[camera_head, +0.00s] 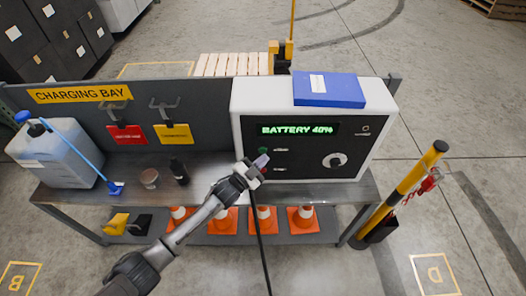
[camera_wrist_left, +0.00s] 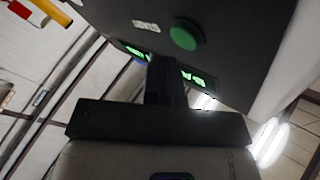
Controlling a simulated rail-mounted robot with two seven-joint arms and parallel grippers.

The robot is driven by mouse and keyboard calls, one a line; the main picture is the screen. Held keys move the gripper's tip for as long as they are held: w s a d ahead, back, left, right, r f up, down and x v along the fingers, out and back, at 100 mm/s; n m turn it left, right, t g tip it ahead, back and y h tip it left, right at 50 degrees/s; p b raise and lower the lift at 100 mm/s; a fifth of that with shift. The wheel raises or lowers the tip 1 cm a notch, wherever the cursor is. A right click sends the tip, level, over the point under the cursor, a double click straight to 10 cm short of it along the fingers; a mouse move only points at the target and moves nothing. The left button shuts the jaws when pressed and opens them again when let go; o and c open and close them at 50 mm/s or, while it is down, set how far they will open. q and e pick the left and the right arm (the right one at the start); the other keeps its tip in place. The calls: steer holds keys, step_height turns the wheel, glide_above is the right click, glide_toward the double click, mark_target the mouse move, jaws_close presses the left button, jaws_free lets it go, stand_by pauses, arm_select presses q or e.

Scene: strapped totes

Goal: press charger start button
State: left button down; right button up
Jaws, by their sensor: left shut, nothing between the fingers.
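The charger (camera_head: 310,165) is a white box with a black front panel, standing on the bench. Its green display (camera_head: 295,130) reads "BATTERY 40%". A green button (camera_head: 263,150) sits on the left of the panel. In the left wrist view the round green button (camera_wrist_left: 186,36) shows above my fingers. My left gripper (camera_head: 261,161) is shut and empty, in front of the panel just below the green button. Its closed fingers (camera_wrist_left: 165,78) point toward the panel; I cannot tell whether they touch it. The gripper partly covers the area around a red button. My right gripper is out of view.
A dial (camera_head: 334,160) is on the panel's right. A blue binder (camera_head: 329,90) lies on the charger. A dark bottle (camera_head: 179,171), a small jar (camera_head: 149,178) and a jug (camera_head: 58,155) stand left on the bench (camera_head: 215,168). A black cable (camera_head: 260,235) hangs in front.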

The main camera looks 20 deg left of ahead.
arm_select(q)
steer(key=shift+w, duration=0.1)
stand_by(0.5)
steer(key=shift+w+a, duration=0.1)
steer(key=shift+w, duration=0.2)
steer(key=shift+a+b, duration=0.1)
steer(key=shift+b, duration=0.2)
steer(key=shift+w+a, duration=0.1)
steer(key=shift+w, duration=0.25)
stand_by(0.4)
steer(key=shift+s, duration=0.1)
steer(key=shift+s+d+p, duration=0.3)
steer(key=shift+s+p, duration=0.25)
steer(key=shift+s, duration=0.1)
